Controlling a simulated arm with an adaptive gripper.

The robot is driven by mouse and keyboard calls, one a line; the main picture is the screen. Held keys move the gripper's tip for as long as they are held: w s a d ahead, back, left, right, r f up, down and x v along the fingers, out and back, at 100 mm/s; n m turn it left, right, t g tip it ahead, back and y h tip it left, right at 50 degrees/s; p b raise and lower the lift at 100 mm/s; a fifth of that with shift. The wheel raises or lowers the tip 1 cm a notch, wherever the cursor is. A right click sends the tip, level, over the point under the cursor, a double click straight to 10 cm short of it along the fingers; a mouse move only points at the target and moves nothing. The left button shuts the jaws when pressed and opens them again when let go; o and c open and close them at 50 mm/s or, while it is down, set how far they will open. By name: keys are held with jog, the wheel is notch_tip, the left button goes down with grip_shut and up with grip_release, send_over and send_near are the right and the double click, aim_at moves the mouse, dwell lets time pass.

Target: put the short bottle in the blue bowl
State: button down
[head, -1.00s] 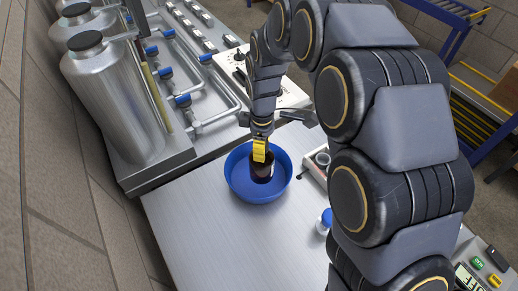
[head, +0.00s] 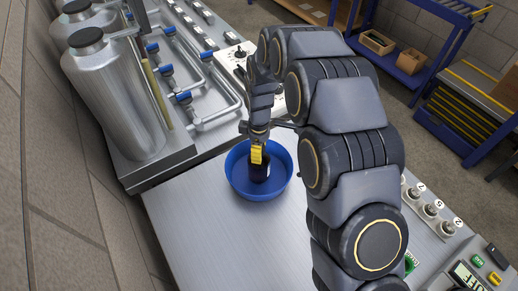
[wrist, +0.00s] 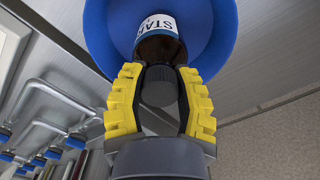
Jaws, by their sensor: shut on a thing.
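The blue bowl (head: 285,180) stands on the steel table, and it also shows in the wrist view (wrist: 222,35). The short bottle (head: 260,174) is dark, with a white and blue label (wrist: 157,27) and a dark cap (wrist: 158,88). It is inside the bowl's rim in the head view. My gripper (head: 259,156) is above the bowl, its yellow fingers closed on the bottle's upper part. In the wrist view my gripper (wrist: 160,95) has a finger on either side of the cap and neck. I cannot tell whether the bottle touches the bowl's floor.
Steel tanks (head: 115,90) and pipes with blue fittings (head: 184,97) stand behind and left of the bowl. A row of numbered knobs (head: 432,208) is at the right. The table (head: 205,220) in front of the bowl is clear. My arm hides part of its right side.

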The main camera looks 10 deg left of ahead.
jog(key=c, duration=0.8)
grip_release()
jog(key=shift+o, duration=0.2)
notch_tip(320, 180, up, 12)
jog(key=shift+r, duration=0.1)
jog(key=s+d+r+m, duration=0.4)
jog(key=s+d+m, duration=0.5)
jog(key=s, duration=0.5)
jog(key=s+d+r+m+g, duration=0.1)
jog(key=s+d+r+m, duration=0.3)
jog(key=s+d+m, duration=0.5)
jog(key=s+d, duration=0.2)
jog(key=s, duration=0.3)
jog(key=shift+g, duration=0.3)
